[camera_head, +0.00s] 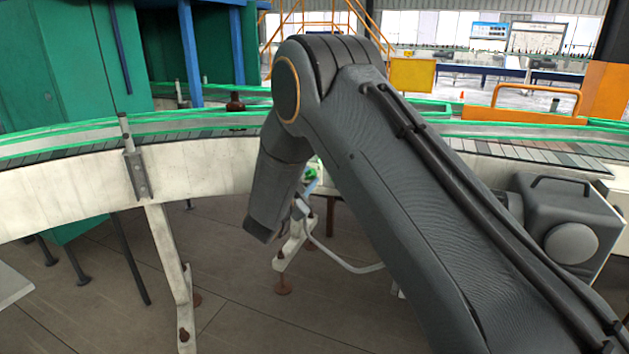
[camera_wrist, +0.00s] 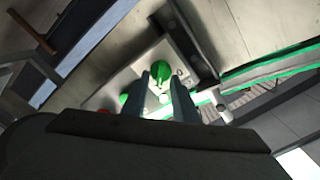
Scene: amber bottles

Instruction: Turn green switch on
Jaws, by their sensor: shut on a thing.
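The green switch (camera_wrist: 161,72) is a round green knob on a pale panel (camera_wrist: 130,76) in the wrist view. My gripper (camera_wrist: 159,79) has its two blue-grey fingers on either side of this knob and is shut on it. The fingers cover part of its sides, and its on or off position cannot be told. In the head view a small green spot (camera_head: 309,174) shows beside my arm, which hides most of the panel and the gripper.
A second green button (camera_wrist: 123,98), a red button (camera_wrist: 104,111) and a white knob (camera_wrist: 164,99) are close to the fingers. A curved conveyor (camera_head: 80,189) with green rails runs behind my arm. An amber bottle (camera_head: 236,102) stands on it.

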